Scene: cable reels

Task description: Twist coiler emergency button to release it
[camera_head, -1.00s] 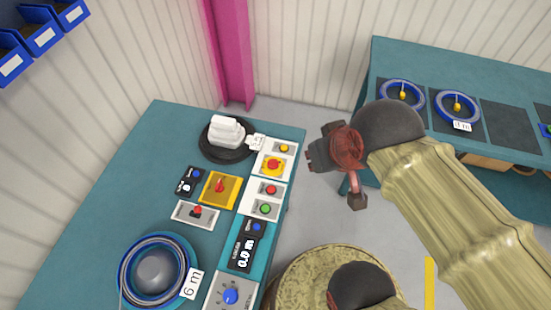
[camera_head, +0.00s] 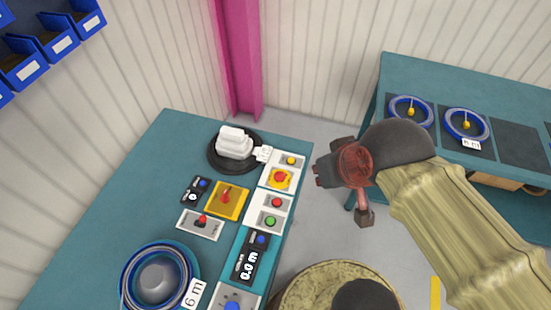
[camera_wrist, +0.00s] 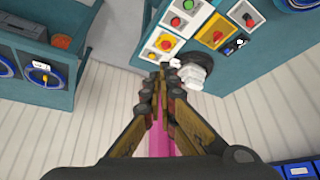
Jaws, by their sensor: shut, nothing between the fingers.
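The coiler emergency button (camera_head: 280,177) is a red knob on a yellow square, set in a white box along the right edge of the teal bench. It also shows in the wrist view (camera_wrist: 166,43), above and slightly left of the fingertips. My gripper (camera_head: 318,174) is just right of the button in the head view, apart from it. In the wrist view my gripper (camera_wrist: 168,72) has its fingers together with nothing between them. Whether the button is pressed in cannot be told.
Near the button are a yellow button (camera_head: 291,160), a red button (camera_head: 277,202) and a green button (camera_head: 270,221). A yellow plate with a red switch (camera_head: 227,199) lies left. A white part on a black disc (camera_head: 234,144) stands behind. A second bench (camera_head: 440,75) holds blue reels.

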